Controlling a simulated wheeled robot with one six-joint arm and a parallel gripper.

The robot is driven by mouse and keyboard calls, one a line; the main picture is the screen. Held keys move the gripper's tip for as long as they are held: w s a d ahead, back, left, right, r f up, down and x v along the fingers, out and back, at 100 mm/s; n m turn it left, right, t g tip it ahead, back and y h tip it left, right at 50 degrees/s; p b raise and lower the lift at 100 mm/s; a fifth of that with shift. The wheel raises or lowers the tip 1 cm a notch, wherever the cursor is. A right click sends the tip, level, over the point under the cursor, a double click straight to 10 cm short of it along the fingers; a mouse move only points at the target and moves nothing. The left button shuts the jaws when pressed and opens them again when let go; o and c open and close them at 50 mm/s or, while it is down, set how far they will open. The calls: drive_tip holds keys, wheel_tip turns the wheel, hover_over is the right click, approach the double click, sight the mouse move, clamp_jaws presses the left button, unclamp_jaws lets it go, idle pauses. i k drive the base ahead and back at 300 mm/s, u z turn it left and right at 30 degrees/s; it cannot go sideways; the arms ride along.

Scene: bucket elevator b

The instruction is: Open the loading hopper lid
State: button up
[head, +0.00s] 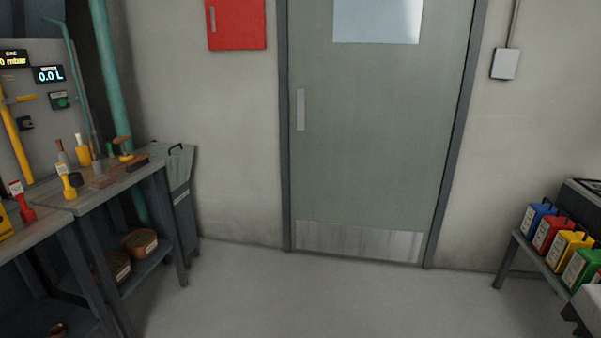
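A grey-green bin-like body (181,200) stands against the wall at the left, behind the end of the workbench. My gripper is not in view.
A workbench (118,182) with bottles, brushes and tools stands at the left, with bowls on its lower shelf. A closed grey-green door (378,140) is ahead. A low shelf (540,262) with coloured cans stands at the right. The middle floor (330,300) is clear.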

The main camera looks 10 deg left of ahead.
sight(159, 148)
drive_tip(key=i, duration=3.7)
drive_tip(key=u, duration=2.95)
